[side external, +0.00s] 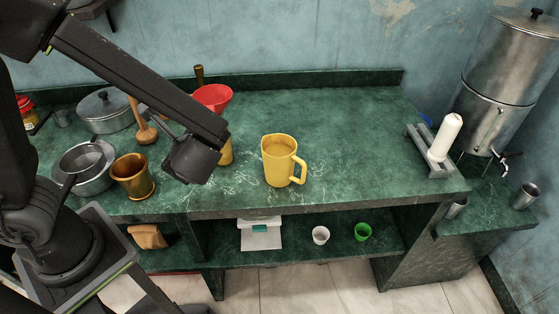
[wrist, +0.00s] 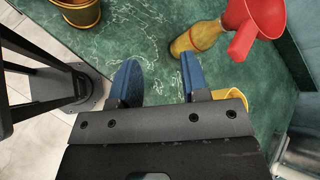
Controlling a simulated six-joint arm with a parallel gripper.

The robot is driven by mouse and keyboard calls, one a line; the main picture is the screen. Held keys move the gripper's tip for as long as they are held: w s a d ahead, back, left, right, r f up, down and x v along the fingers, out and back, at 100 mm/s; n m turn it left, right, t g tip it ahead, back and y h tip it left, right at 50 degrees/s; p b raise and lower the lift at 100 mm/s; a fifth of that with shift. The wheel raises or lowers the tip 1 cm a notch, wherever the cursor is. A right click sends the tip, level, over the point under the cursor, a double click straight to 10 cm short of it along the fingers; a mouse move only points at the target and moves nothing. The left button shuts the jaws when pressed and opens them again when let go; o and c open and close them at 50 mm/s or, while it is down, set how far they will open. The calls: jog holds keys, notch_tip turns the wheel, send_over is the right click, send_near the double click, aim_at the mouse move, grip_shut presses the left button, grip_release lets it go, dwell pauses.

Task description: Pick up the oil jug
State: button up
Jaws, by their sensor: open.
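A yellow jug (side external: 277,163) with a handle on its right stands upright on the green marble counter (side external: 350,130), near the front edge. In the wrist view a yellow rim (wrist: 235,97), apparently the jug's, shows at the right of my gripper; the rest is hidden behind the gripper body. My gripper (wrist: 157,82) is open, its two blue fingers apart with bare counter between them. In the side view my gripper (side external: 192,162) hangs over the counter left of the jug, apart from it; its fingertips are hard to make out.
A yellow bottle (side external: 225,152) with a red funnel (side external: 212,96) stands behind my gripper. A brass mortar (side external: 133,178), a steel pot (side external: 84,168) and a lidded pot (side external: 105,110) are at left. Counter right of the jug is clear.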

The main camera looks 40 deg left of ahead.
jog(key=w+d+f+m+t, duration=0.5)
jog(key=d+m+t, duration=0.2)
jog(key=d+m, duration=0.15)
jog(key=m+t+h, duration=0.6)
jog(key=m+h, duration=0.1)
jog(key=m, duration=0.4)
send_near(303, 174)
jog(key=w, duration=0.3)
jog(key=w+a, duration=0.1)
jog(key=w, duration=0.3)
jog(key=w+a, duration=0.1)
jog(key=w, duration=0.2)
jog(key=shift+w+f, duration=0.2)
jog(key=shift+w, duration=0.1)
grip_shut()
